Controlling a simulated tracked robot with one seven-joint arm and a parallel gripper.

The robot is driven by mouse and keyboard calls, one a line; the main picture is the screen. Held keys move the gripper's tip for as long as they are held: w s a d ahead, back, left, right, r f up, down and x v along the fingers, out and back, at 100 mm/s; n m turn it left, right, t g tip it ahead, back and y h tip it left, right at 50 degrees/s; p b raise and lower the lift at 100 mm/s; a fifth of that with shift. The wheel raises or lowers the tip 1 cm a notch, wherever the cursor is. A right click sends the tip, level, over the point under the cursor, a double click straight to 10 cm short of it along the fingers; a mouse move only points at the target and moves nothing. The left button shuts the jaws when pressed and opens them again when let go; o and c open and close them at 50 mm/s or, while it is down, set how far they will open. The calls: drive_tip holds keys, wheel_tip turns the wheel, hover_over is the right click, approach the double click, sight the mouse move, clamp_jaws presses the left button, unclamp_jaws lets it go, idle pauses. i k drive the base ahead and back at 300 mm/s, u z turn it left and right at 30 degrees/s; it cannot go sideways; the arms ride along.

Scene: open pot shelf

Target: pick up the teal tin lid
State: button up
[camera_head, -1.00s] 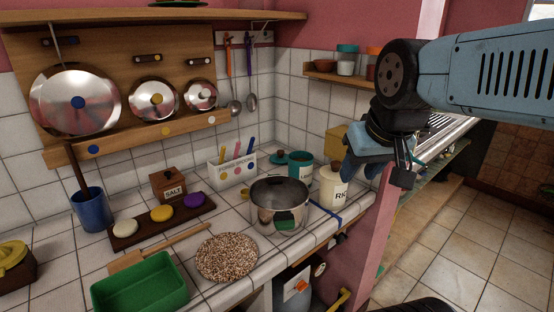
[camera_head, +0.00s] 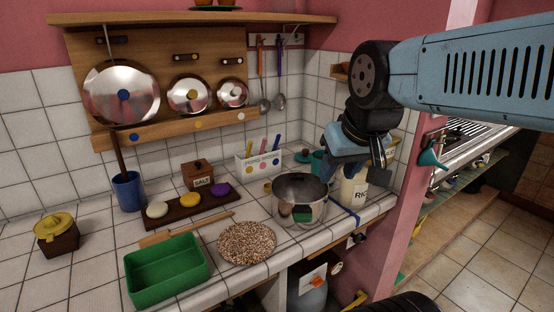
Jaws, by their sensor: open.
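The teal tin lid (camera_head: 303,157) is a small dark teal disc on the tiled counter, towards the back corner behind the steel pot. It lies just left of the teal tin (camera_head: 319,162), which is partly hidden behind my gripper. My gripper (camera_head: 354,172) is open and empty, with its fingers hanging down in front of the cream rice jar (camera_head: 353,190). In the picture it is to the right of the lid and apart from it. Its height and depth relative to the lid are hard to tell.
The steel pot (camera_head: 300,200) stands in front of the lid, and the white utensil box (camera_head: 258,163) is to its left. A pink wall edge (camera_head: 414,190) stands to the right, with a teal object (camera_head: 432,156) on it. A wooden shelf (camera_head: 190,19) runs above.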

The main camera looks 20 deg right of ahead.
sight(306, 157)
drive_tip(key=z, duration=1.1)
drive_tip(key=i, duration=0.1)
drive_tip(key=u, duration=2.65)
drive_tip(key=k, duration=1.45)
drive_tip(key=z, duration=1.3)
drive_tip(key=i, duration=1)
